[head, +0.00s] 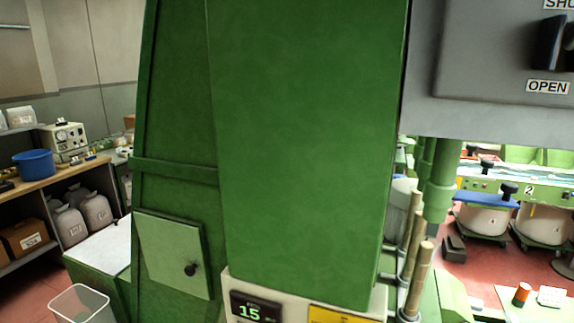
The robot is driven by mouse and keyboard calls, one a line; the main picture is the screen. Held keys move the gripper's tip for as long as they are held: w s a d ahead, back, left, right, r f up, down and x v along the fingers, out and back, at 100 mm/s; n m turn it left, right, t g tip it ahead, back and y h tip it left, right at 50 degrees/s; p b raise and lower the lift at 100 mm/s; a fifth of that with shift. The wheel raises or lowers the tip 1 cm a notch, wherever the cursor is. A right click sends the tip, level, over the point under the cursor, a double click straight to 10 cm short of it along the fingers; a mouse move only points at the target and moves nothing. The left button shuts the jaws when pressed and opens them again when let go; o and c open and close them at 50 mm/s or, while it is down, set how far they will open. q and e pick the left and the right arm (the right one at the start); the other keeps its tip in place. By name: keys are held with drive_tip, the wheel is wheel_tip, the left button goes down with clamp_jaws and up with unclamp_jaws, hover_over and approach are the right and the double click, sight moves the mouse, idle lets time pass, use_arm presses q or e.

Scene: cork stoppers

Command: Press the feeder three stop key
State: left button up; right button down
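No key labelled as a feeder three stop key can be made out in the head view. A tall green machine cabinet (300,130) fills the middle. At its foot is a pale panel with a dark display (256,308) reading 15 and a yellow label (338,316), both cut by the bottom edge. A grey box (495,60) at the upper right carries a black switch handle (552,43) between an OPEN label (547,87) and a partly cut label above. Neither of my grippers is in view.
A clear bin (78,304) sits at the lower left. Upright posts (420,275) stand right of the cabinet. Red floor (480,268) shows at the right, before machines with white tubs (485,216).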

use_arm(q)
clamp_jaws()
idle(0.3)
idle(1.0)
